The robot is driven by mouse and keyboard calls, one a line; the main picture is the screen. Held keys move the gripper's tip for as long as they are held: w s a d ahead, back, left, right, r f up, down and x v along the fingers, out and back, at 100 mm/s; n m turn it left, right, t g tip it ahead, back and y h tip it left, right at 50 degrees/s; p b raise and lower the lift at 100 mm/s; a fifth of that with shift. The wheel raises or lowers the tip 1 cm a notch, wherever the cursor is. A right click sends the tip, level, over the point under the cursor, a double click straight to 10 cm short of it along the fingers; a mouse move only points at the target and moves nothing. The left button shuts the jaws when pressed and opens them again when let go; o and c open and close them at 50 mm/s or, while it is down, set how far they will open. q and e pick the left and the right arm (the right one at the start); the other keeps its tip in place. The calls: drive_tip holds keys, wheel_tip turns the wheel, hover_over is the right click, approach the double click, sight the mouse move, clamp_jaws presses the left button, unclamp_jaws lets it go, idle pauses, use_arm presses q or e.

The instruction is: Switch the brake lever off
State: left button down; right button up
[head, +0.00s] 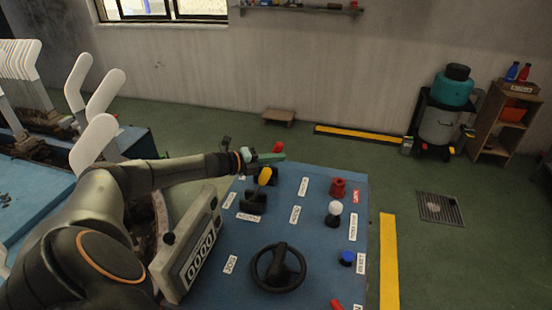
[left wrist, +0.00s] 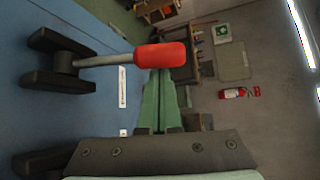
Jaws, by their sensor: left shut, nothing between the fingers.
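A lever with a red grip (left wrist: 160,56) on a grey rod rises from a black bracket (left wrist: 62,62) on the blue control panel in the left wrist view. In the head view a bit of red grip (head: 278,146) shows at my fingertips. I cannot read a label marking it as the brake lever. My left gripper (head: 268,157) is shut and empty at the panel's far edge. In the left wrist view its green fingers (left wrist: 160,85) reach up to the red grip; whether they touch cannot be told. My right gripper is not in view.
The blue panel (head: 310,235) also bears a yellow-knobbed lever (head: 265,176) close to my gripper, a black steering wheel (head: 279,267), a red button (head: 338,187), a white knob (head: 335,208) and a blue knob (head: 347,258). White sock boards (head: 95,140) stand at left.

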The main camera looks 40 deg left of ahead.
use_arm(q)
drive_tip(key=s+a+n+t+h+b, duration=0.1)
drive_tip(key=s+a+n+t+b, duration=0.3)
drive_tip(key=b, duration=0.8)
drive_tip(key=a+n+t, duration=0.1)
drive_tip(key=a+n, duration=0.1)
drive_tip(key=a, duration=0.1)
drive_tip(key=shift+t, duration=0.4)
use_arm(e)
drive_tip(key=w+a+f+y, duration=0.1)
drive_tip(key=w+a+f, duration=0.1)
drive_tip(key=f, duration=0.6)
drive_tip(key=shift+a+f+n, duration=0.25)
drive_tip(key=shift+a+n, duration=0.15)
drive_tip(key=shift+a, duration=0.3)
use_arm(q)
drive_tip(key=shift+r, duration=0.1)
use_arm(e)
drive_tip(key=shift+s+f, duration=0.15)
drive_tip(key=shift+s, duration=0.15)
use_arm(q)
drive_tip(key=shift+a, duration=0.1)
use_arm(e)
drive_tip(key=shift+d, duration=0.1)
